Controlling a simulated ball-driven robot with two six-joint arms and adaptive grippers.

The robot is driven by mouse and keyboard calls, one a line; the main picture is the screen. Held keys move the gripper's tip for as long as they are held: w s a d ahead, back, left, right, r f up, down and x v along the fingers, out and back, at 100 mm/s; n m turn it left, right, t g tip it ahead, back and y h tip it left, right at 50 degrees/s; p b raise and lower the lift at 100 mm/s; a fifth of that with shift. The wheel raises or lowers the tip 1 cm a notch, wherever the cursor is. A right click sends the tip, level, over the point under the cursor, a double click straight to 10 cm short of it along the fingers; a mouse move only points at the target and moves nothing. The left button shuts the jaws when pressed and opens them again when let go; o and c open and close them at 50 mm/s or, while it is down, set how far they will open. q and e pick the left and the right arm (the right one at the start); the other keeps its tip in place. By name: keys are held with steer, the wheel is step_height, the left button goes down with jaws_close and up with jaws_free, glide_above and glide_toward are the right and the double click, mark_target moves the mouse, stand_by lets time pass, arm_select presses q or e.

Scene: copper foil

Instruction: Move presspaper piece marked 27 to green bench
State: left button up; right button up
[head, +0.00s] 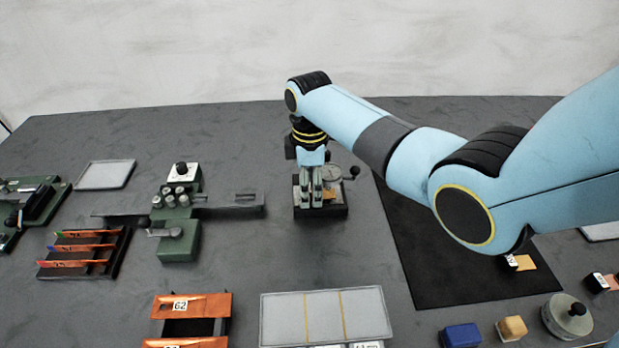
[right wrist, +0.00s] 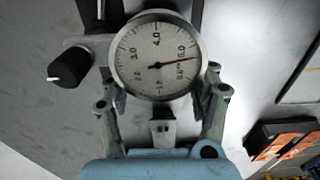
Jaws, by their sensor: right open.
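My right gripper (head: 316,199) points down over a dial gauge stand (head: 340,208). In the right wrist view the open fingers (right wrist: 160,92) stand on either side of the round dial (right wrist: 157,55), with nothing seen held. A tan piece with a white label (head: 524,263) lies on the black mat, partly behind my arm. Another tan piece with a label (head: 598,283) lies at the right edge. I cannot read 27 on either. A green bench-like fixture (head: 178,240) with knobs stands left of centre; a second green device (head: 40,203) is at the far left.
The black mat (head: 440,265) lies under my right arm. Copper strips sit in a dark rack (head: 120,250) and a holder marked 62 (head: 220,303). A grey tray (head: 370,310), blue block (head: 460,335) and round canister (head: 567,316) are in front. The table's back is mostly clear.

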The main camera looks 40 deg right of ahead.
steer(key=shift+c, duration=1.5)
steer(key=c, duration=0.9)
steer(key=o, duration=0.4)
steer(key=c, duration=0.4)
arm_select(q)
steer(key=shift+s, duration=0.35)
arm_select(e)
steer(key=shift+o, duration=0.2)
arm_select(q)
steer(key=shift+r+p, duration=0.35)
arm_select(e)
steer(key=shift+r, duration=0.1)
steer(key=shift+a, duration=0.15)
arm_select(q)
steer(key=shift+f, duration=0.15)
arm_select(e)
steer(key=shift+w+a, duration=0.25)
steer(key=shift+a, duration=0.05)
